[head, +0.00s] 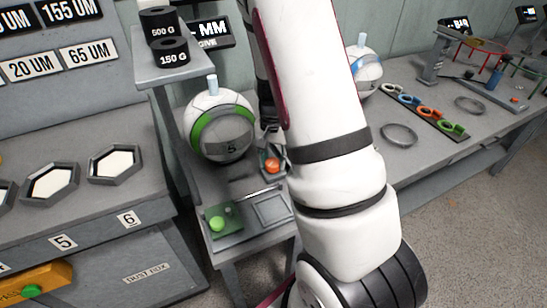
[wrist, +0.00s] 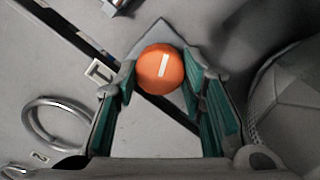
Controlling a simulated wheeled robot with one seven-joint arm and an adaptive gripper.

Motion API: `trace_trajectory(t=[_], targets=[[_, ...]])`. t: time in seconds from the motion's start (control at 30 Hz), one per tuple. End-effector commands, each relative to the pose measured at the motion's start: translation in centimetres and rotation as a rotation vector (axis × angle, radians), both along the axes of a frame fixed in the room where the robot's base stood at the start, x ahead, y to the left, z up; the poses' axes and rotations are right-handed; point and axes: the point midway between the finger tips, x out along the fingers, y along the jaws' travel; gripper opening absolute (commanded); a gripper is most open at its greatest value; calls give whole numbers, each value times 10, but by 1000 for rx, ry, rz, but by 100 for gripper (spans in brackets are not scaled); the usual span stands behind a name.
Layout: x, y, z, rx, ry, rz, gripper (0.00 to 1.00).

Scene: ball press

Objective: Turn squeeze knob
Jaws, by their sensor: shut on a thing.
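The squeeze knob (wrist: 160,70) is a round orange cap with a white line, which leans slightly right of upright in the wrist view. It also shows in the head view as a small orange spot (head: 271,165) beside my white arm. My gripper (wrist: 159,78) has its teal-lined fingers on both sides of the knob and is shut on it. In the head view my gripper (head: 271,140) is dark and partly hidden behind the arm. The finger contact is not clear there.
A white ball with a green ring (head: 208,146) stands just left of my gripper. A green button (head: 217,224) sits on a plate in front. Weights (head: 160,52) stand on a shelf above left. Another white ball (head: 366,72) and coloured rings (head: 427,112) lie to the right.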

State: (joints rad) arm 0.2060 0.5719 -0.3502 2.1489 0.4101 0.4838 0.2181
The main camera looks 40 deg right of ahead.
Motion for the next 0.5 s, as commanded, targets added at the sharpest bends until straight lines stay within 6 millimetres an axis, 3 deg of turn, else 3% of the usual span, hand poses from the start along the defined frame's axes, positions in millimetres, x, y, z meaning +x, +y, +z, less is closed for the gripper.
trace_trajectory(t=[0.5], targets=[[0, 0, 0, 0, 0, -150, 9]])
